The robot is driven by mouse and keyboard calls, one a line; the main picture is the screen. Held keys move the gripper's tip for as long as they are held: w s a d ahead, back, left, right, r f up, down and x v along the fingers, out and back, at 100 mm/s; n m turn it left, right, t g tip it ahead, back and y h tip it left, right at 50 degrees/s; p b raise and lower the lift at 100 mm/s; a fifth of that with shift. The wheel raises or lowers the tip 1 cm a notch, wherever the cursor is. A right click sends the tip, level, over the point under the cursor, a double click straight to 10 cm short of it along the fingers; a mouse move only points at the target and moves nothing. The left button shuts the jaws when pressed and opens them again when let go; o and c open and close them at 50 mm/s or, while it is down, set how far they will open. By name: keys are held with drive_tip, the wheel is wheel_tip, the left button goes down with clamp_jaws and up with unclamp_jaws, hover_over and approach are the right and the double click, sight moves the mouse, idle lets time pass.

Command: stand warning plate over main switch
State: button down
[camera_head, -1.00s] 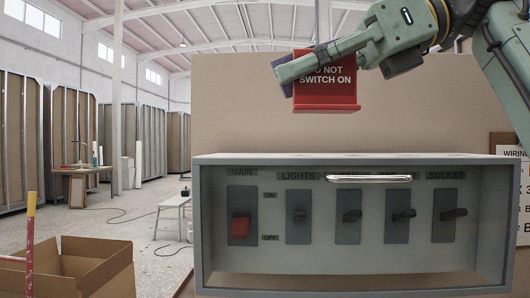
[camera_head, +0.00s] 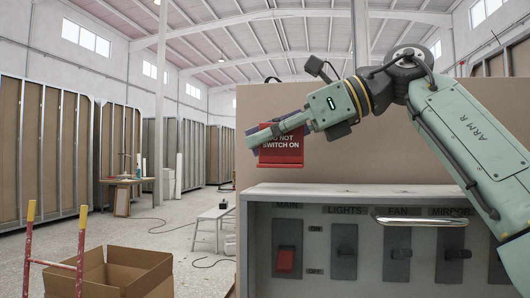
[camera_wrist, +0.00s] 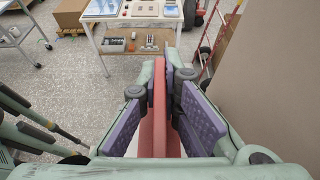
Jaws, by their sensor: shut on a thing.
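The red warning plate (camera_head: 282,153) reads "DO NOT SWITCH ON" in white, its top line partly covered by my gripper. My gripper (camera_head: 258,136) is shut on the plate near its top and holds it upright in the air, above the left part of the grey switch box (camera_head: 345,189). In the wrist view the plate (camera_wrist: 159,110) shows edge-on between the purple finger pads of my gripper (camera_wrist: 160,95). The main switch (camera_head: 285,260), with a red lever, is at the left end of the box, below the plate. The lever sits low, near the OFF mark.
More switches (camera_head: 398,254) stand to the right, behind a metal handle (camera_head: 428,222). A tan board (camera_head: 400,150) rises behind the box. A cardboard box (camera_head: 125,270) and a red-yellow rail (camera_head: 80,250) are at the lower left. The wrist view shows a white table (camera_wrist: 135,35).

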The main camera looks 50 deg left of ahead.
sight(266, 158)
drive_tip(key=shift+w+f, duration=0.1)
drive_tip(key=shift+f, duration=1.35)
drive_tip(key=shift+d, duration=0.1)
drive_tip(key=shift+f, duration=0.2)
drive_tip(key=c, duration=1.8)
unclamp_jaws()
